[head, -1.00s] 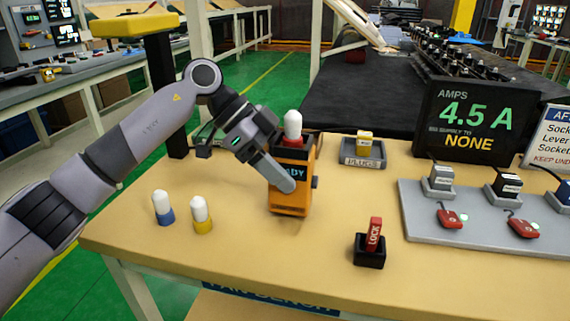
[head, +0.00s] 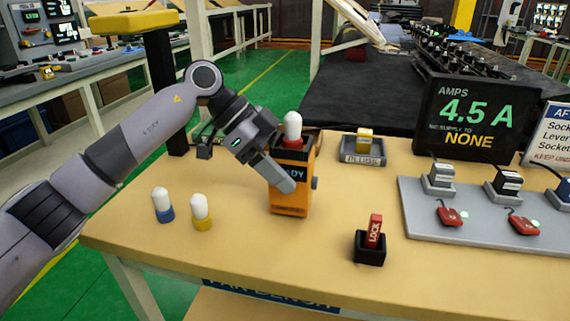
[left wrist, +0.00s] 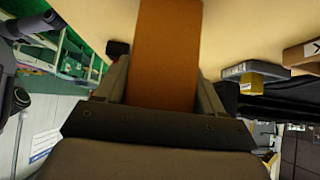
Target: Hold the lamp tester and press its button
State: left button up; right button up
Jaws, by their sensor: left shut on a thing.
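The orange lamp tester (head: 291,195) stands upright on the near part of the bench in the head view. A lamp with a white dome and red base (head: 292,127) sits in its top. Part of a lit display reading "DY" shows on its front. A dark knob (head: 315,183) sticks out of its right side; I cannot tell if it is the button. My left gripper (head: 283,180) is shut on the tester from the left, and one finger covers part of its front. In the left wrist view the orange body (left wrist: 165,60) fills the space between the fingers.
A blue-based lamp (head: 163,205) and a yellow-based lamp (head: 201,212) stand left. A black holder (head: 370,249) with a red LOCK piece (head: 374,230) is front right. The PLUGS tray (head: 362,158), a grey socket board (head: 480,232) and the 4.5 A display (head: 475,120) lie behind and right.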

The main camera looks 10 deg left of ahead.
jog(key=shift+f, duration=0.1)
dwell(1.5)
